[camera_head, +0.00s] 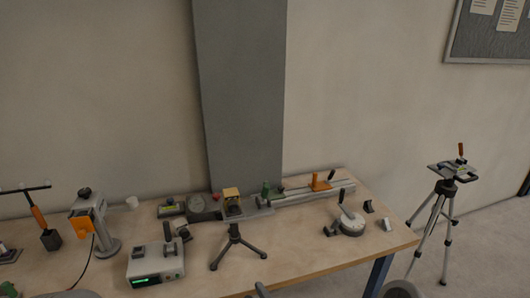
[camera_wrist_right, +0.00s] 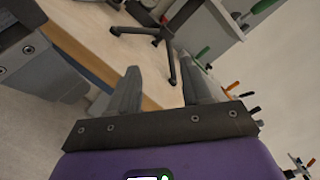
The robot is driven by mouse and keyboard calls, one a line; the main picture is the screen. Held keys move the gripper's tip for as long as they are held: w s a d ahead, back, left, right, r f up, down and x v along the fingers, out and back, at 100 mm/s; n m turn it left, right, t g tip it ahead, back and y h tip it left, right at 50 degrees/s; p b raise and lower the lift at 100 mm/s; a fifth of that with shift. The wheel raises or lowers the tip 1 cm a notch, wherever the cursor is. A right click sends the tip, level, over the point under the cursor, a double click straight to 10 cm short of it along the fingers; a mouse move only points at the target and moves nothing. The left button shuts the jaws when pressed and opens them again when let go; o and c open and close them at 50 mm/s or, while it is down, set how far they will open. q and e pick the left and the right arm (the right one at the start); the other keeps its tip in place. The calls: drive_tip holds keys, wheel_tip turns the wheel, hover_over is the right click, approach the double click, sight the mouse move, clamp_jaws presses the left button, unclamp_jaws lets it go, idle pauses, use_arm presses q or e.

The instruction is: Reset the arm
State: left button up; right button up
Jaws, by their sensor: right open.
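My right gripper (camera_wrist_right: 161,72) shows in the right wrist view. Its two grey fingers stand apart with nothing between them. Beyond the fingertips are the wooden table (camera_wrist_right: 105,45) and the dark legs of a small tripod stand (camera_wrist_right: 165,38). In the head view this stand (camera_head: 233,238) is upright near the table's front edge, with a yellow-topped block above it. Grey parts show at the bottom edge of the head view, but I cannot tell a gripper there. My left gripper is not in view.
The table (camera_head: 305,252) carries a long rail with an orange slider (camera_head: 321,182), a round dial device (camera_head: 350,222), a box with a green display (camera_head: 155,264) and an orange-and-grey stand (camera_head: 101,222). A tall tripod (camera_head: 446,208) stands on the floor at right. The table's front right is mostly clear.

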drive_tip(key=s+d+f+n+g, duration=0.25)
drive_tip(key=f+n+g, duration=0.3)
drive_tip(key=f, duration=0.45)
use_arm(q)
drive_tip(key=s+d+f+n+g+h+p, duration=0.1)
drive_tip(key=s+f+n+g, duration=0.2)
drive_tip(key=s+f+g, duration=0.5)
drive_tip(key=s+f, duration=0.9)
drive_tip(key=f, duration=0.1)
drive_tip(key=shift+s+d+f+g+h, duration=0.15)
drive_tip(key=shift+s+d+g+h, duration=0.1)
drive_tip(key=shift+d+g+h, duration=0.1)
use_arm(e)
drive_tip(key=s+d+f+n+g+h, duration=0.2)
drive_tip(key=s+d+f+n+g, duration=0.2)
drive_tip(key=s, duration=0.5)
drive_tip(key=s+d+f+n+g+h, duration=0.1)
drive_tip(key=s+d+f+n+g, duration=0.4)
drive_tip(key=s+f+n, duration=0.3)
drive_tip(key=shift+s+d+f+g+h, duration=0.4)
drive_tip(key=shift+s+g, duration=0.35)
drive_tip(key=shift+s, duration=0.4)
drive_tip(key=shift+a+f, duration=0.1)
